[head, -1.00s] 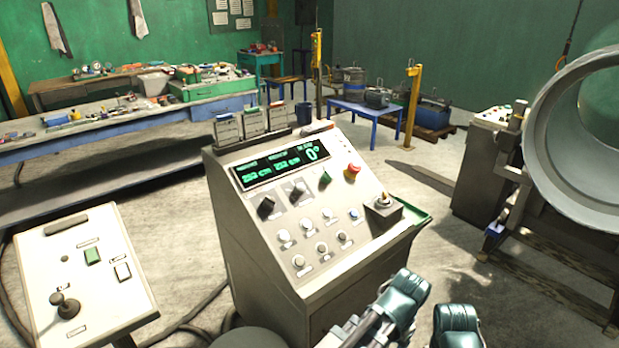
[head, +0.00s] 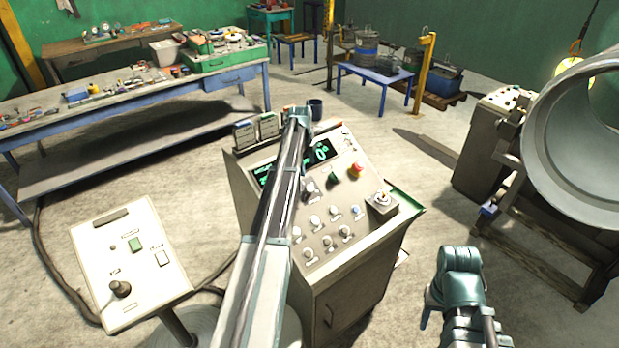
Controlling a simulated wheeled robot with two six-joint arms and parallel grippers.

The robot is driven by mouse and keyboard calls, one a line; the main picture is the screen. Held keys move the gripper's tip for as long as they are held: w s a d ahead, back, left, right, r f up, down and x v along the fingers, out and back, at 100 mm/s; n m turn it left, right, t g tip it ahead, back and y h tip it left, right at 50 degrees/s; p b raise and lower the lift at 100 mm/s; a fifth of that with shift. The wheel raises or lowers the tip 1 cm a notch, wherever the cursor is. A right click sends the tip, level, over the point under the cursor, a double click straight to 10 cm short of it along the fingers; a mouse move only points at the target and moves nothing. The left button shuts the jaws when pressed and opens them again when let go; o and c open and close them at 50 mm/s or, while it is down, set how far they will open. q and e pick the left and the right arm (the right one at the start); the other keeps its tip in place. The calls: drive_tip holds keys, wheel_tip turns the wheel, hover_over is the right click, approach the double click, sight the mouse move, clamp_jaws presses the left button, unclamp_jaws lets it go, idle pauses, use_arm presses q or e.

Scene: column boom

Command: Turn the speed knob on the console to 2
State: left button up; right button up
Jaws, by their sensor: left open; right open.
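The grey console (head: 342,277) stands in the middle with a sloped panel. Its lit green display (head: 318,153) is partly covered by my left arm; a 0 with a degree mark shows at its right end. A green knob (head: 335,173) and a red button (head: 356,169) are further right. No knob label is legible. My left gripper (head: 299,116) is over the console's top edge, open, its fingers unclear. My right gripper (head: 440,290) is open, right of the console and apart from it.
A pedestal panel (head: 128,268) with a joystick stands at the left. A long bench (head: 120,103) with tools is behind it. A small joystick box (head: 382,203) is on the console's right side. A large pipe (head: 585,150) stands at right.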

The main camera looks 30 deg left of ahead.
sight(310, 187)
use_arm(q)
drive_tip(key=w+f+b, duration=0.1)
drive_tip(key=f+b, duration=0.8)
drive_tip(key=w+f+b, duration=0.1)
drive_tip(key=f+b, duration=0.3)
drive_tip(key=shift+w+a+f+b, duration=0.25)
drive_tip(key=shift+w+a+b, duration=0.05)
drive_tip(key=shift+w+b, duration=0.1)
drive_tip(key=shift+r, duration=0.1)
clamp_jaws()
